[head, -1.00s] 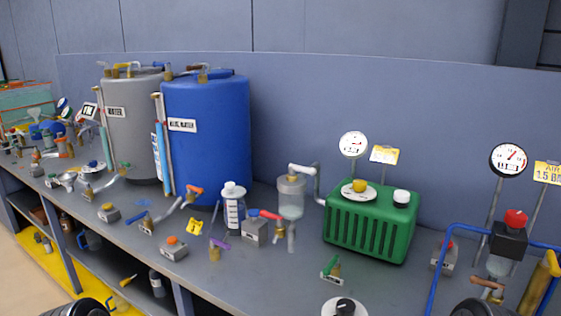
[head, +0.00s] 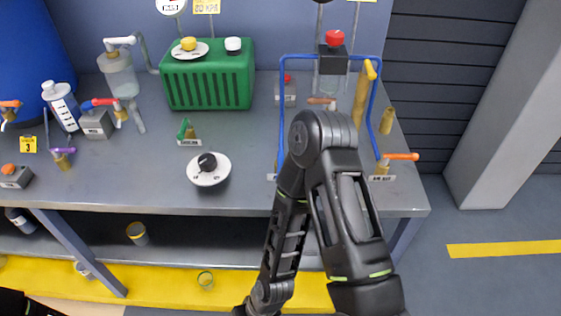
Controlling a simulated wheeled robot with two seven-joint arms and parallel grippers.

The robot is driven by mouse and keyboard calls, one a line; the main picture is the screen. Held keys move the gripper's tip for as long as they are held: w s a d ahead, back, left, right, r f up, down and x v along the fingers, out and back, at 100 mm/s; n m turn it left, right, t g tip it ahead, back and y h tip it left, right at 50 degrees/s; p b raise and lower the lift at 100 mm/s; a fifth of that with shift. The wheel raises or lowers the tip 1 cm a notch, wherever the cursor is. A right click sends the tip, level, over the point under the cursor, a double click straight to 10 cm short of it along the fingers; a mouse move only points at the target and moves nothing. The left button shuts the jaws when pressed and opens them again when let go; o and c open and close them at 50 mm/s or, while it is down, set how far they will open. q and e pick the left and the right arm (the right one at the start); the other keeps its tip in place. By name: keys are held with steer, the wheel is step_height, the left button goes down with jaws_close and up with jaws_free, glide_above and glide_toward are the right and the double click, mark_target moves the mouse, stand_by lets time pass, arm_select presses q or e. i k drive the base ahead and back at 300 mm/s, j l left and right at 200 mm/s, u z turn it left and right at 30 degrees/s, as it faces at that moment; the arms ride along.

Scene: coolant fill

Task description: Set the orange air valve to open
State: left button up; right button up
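A valve with an orange lever (head: 402,156) and a brass body stands near the right front corner of the bench, beside the blue tube frame. Its lever points to the right. A small label in front of it seems to read AIR OUT (head: 382,177). A second valve with a dull orange-brown handle (head: 321,100) sits further back, inside the blue frame. My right arm is folded, with its elbow raised in front of the blue frame and covering part of it. Its forearm runs down to the bottom edge. Neither gripper shows.
A blue tube frame (head: 283,110) with a red-knobbed regulator (head: 334,38) stands behind my arm. A green ribbed box (head: 208,85) and a black knob on a white dial (head: 208,168) are to the left. Open floor lies right of the bench (head: 405,205).

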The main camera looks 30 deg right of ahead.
mark_target(386, 157)
steer(key=z, duration=1.95)
